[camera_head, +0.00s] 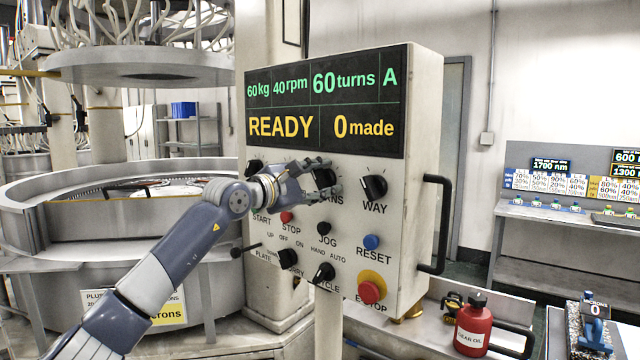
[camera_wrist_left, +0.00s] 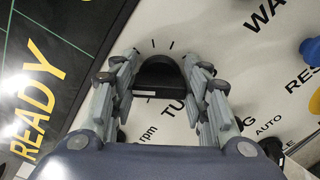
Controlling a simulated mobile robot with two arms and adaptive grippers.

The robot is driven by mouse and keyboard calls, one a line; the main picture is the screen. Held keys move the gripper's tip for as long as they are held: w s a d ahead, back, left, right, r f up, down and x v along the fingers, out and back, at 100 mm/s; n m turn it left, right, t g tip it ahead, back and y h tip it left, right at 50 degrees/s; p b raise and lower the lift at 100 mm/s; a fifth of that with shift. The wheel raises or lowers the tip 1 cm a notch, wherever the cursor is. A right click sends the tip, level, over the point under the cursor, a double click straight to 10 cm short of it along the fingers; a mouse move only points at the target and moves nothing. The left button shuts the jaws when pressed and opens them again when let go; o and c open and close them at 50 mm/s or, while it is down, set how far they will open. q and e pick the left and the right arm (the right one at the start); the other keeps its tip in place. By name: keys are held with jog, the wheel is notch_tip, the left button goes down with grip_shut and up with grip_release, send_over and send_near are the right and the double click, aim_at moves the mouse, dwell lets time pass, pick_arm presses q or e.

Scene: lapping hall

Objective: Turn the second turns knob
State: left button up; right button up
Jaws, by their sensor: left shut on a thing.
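The control panel (camera_head: 424,100) is a white box with a dark screen (camera_head: 325,100) reading 60kg, 40rpm, 60 turns, A, READY and 0 made. The black turns knob (camera_head: 323,177) is in the row below the screen, its label partly hidden by my fingers. My left gripper (camera_head: 326,174) reaches in from the left and is shut on this knob. In the left wrist view my left gripper (camera_wrist_left: 160,65) has a finger on each side of the dark knob (camera_wrist_left: 160,78), with dial ticks around it. My right gripper is not in view.
The black WAY knob (camera_head: 375,187) is close on the right. Below are the red STOP button (camera_head: 286,217), blue RESET button (camera_head: 371,242) and red E-STOP (camera_head: 370,292). A black handle (camera_head: 442,225) sticks out at the panel's right side. A red oil can (camera_head: 472,325) stands lower right.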

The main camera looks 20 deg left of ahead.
pick_arm(q)
jog(key=shift+f+m, duration=0.1)
jog(key=shift+m, duration=1.4)
jog(key=shift+d, duration=0.1)
jog(key=o, duration=1.1)
jog(key=shift+c, duration=0.2)
jog(key=v, duration=1.2)
